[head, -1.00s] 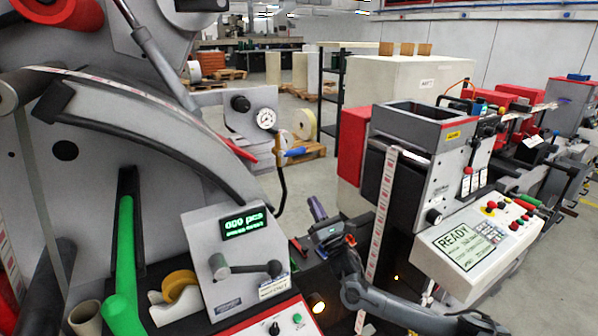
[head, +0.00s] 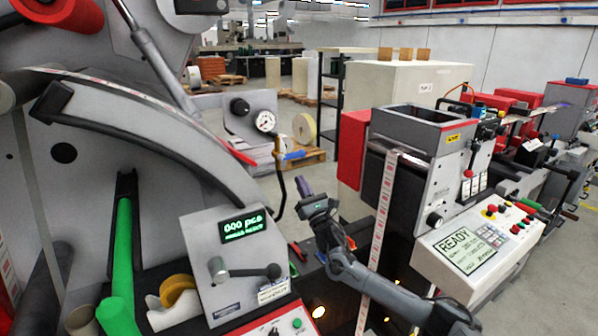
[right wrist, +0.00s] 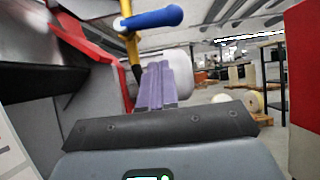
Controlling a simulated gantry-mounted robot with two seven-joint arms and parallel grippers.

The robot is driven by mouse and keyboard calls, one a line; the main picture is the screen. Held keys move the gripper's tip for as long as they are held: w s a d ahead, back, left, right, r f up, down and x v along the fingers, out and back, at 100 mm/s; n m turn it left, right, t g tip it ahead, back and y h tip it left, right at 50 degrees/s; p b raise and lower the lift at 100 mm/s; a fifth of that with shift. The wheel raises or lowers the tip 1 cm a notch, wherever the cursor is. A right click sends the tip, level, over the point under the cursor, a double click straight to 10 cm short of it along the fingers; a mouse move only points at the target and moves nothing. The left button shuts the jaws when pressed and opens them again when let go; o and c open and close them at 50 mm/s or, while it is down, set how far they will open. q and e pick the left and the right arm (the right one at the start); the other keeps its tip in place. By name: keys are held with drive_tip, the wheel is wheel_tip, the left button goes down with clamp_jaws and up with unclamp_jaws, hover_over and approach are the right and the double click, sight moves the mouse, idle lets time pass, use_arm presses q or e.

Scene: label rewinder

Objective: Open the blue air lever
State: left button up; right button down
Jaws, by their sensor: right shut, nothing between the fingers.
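The blue air lever (head: 295,155) sticks out to the right from a yellow-brown pipe fitting (head: 279,158) below the pressure gauge. In the right wrist view the blue lever (right wrist: 152,18) lies roughly level across the top, on the yellow fitting (right wrist: 131,45). My right gripper (head: 302,184) is shut and empty, just below the lever and apart from it. Its purple fingers (right wrist: 162,84) are together in the wrist view and point up toward the lever. My left gripper is in neither view.
The gauge (head: 265,122) sits on a grey bracket just above the fitting. A black hose (head: 281,203) hangs below it. A red-edged grey arm of the machine (head: 235,150) is to the left. The printer unit with a label strip (head: 382,215) stands to the right.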

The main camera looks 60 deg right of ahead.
sight(292, 156)
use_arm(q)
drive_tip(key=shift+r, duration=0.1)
use_arm(e)
drive_tip(key=shift+w+d+r, duration=0.15)
drive_tip(key=shift+w+r, duration=0.1)
drive_tip(key=shift+r, duration=0.5)
drive_tip(key=shift+w+d+r, duration=0.1)
drive_tip(key=shift+w+r, duration=0.2)
drive_tip(key=shift+r, duration=0.5)
drive_tip(key=shift+w+d+r, duration=0.15)
drive_tip(key=shift+w+r, duration=0.1)
drive_tip(key=shift+r, duration=0.5)
drive_tip(key=shift+s, duration=0.1)
use_arm(q)
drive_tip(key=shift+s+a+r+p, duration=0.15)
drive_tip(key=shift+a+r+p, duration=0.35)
drive_tip(key=shift+p, duration=0.1)
use_arm(e)
drive_tip(key=shift+d+r+n+y, duration=0.2)
drive_tip(key=shift+n+y, duration=0.2)
drive_tip(key=shift+n, duration=0.4)
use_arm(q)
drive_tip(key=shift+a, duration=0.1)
use_arm(e)
drive_tip(key=shift+t, duration=0.3)
